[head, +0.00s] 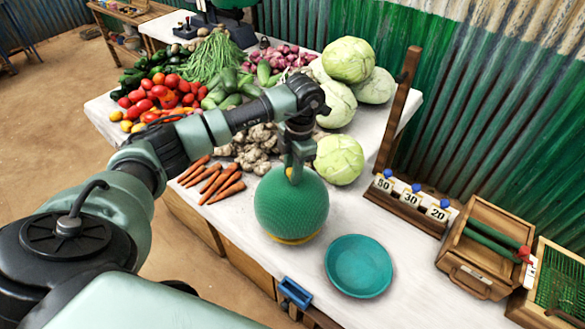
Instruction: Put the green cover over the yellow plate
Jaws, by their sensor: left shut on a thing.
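The green cover (291,207) is a textured dome with a small yellow knob on top. It is upright at the near side of the white table. My left gripper (294,168) is above it, shut on the knob. A thin yellow edge, which looks like the rim of the yellow plate (291,241), shows below the cover's near side; the rest is hidden by the dome. I cannot tell whether the cover touches the plate or hangs just above it. My right gripper is not in view.
A teal plate (359,266) lies close to the right of the cover. Carrots (213,182), ginger (255,147) and a cabbage (339,159) lie behind it. A numbered weight rack (411,201) and a wooden box (484,247) stand to the right. A blue clip-like thing (295,292) is at the front edge.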

